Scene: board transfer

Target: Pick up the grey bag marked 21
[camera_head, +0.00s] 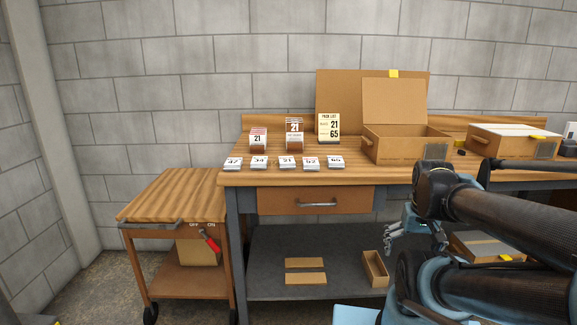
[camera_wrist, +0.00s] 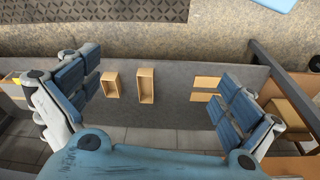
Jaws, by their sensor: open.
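Two small upright packs marked 21 stand on the workbench top (camera_head: 385,168) in the head view. My gripper (camera_head: 393,233) is low at the right, in front of the bench and well apart from both packs. In the wrist view my gripper (camera_wrist: 165,95) is open and empty, its fingers spread wide above the lower shelf.
Small number tags (camera_head: 287,162) line the bench's front edge. A pick list card (camera_head: 329,127) showing 21 and 65 stands behind, beside an open cardboard box (camera_head: 390,149). A closed box (camera_head: 515,147) is farther right. A wooden cart (camera_head: 172,194) stands left. Open trays (camera_head: 375,268) lie on the lower shelf.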

